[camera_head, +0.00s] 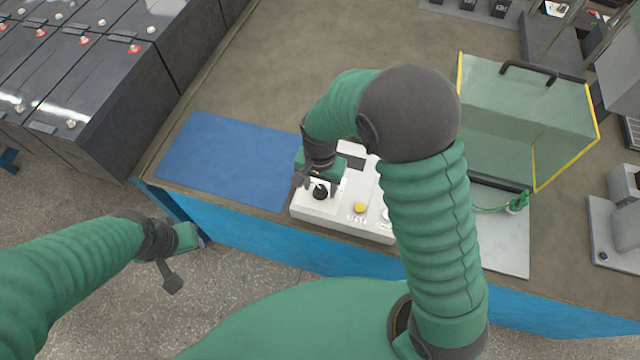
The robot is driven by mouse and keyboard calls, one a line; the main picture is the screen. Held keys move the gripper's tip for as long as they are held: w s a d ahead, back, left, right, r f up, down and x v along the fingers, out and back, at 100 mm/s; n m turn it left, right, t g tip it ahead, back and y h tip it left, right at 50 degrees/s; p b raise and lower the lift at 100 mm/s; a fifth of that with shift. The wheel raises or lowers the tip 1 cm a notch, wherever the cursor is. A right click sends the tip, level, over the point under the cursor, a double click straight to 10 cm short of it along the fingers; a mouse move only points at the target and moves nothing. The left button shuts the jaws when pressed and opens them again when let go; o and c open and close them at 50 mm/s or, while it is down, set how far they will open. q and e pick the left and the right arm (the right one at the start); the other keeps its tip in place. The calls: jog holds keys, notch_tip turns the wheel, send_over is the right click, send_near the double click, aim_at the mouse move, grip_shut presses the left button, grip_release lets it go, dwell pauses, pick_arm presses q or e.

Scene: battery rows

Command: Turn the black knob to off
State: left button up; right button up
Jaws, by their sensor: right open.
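The black knob (320,192) sits on the left part of a white control box (316,208) near the table's front edge. My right gripper (318,182) is open, right at the knob and just behind and above it. I cannot tell whether the fingers touch the knob. A yellow button (359,208) is on the box to the right of the knob. My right arm hides part of the box. My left gripper (186,262) hangs low in front of the table, away from the box; its jaw state does not show clearly.
A blue mat (226,158) lies left of the box. A clear green cover with yellow edges (525,115) stands at the right on a grey plate (510,245). Black batteries (110,100) stand in rows at the upper left. The table's middle back is bare.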

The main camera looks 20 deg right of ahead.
aim_at(320, 188)
grip_shut()
jog(key=shift+r+n+p, duration=0.2)
jog(key=shift+n+p, duration=0.2)
jog(key=shift+n, duration=0.3)
jog(key=shift+f, duration=0.15)
grip_release()
notch_tip(320, 188, up, 17)
jog(key=p, duration=0.2)
jog(key=shift+f, duration=0.2)
